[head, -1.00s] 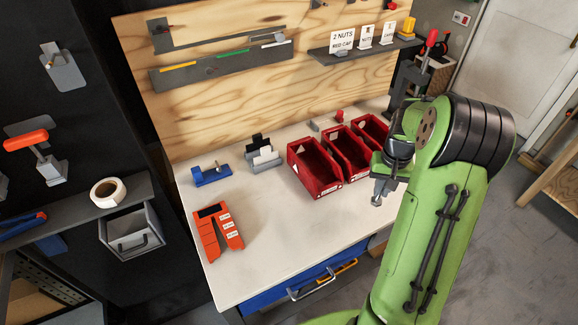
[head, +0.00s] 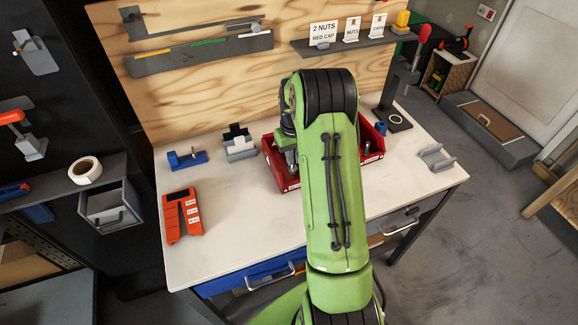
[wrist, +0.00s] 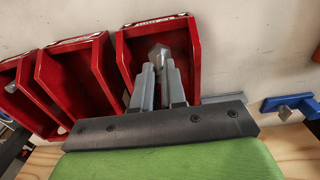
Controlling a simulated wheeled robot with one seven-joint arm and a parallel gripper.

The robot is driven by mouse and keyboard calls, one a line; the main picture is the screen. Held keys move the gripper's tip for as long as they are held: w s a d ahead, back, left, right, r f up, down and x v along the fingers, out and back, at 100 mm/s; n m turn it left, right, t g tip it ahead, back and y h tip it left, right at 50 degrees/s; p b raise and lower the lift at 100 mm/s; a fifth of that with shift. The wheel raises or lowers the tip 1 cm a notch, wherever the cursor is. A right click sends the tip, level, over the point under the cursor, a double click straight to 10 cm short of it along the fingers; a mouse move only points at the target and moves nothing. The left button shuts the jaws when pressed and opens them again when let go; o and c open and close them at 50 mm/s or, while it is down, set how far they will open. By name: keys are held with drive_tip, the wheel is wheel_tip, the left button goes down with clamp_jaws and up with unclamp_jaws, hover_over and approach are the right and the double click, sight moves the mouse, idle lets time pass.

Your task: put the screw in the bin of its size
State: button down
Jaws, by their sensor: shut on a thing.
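My gripper (wrist: 160,74) is shut on a grey metal screw (wrist: 158,53), whose end shows between the fingertips in the wrist view. Three red bins stand in a row. In the wrist view the gripper and screw are over the end bin at the right (wrist: 189,50), apparently above its opening. The middle bin (wrist: 108,60) and the far left bin (wrist: 50,122) are beside it. In the head view the gripper (head: 288,150) is over the left red bin (head: 272,168), and my arm hides most of the row. The screw's size cannot be read.
An orange gauge block with white labels (head: 182,215) lies at the table's left. A blue holder (head: 186,160) and a grey-black holder (head: 239,145) stand left of the bins. A grey cradle (head: 436,158) lies at the right. The front of the white tabletop (head: 235,235) is clear.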

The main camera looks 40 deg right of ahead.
sight(293, 169)
wheel_tip(293, 169, down, 5)
drive_tip(key=shift+r, duration=0.2)
drive_tip(key=c, duration=1.2)
unclamp_jaws()
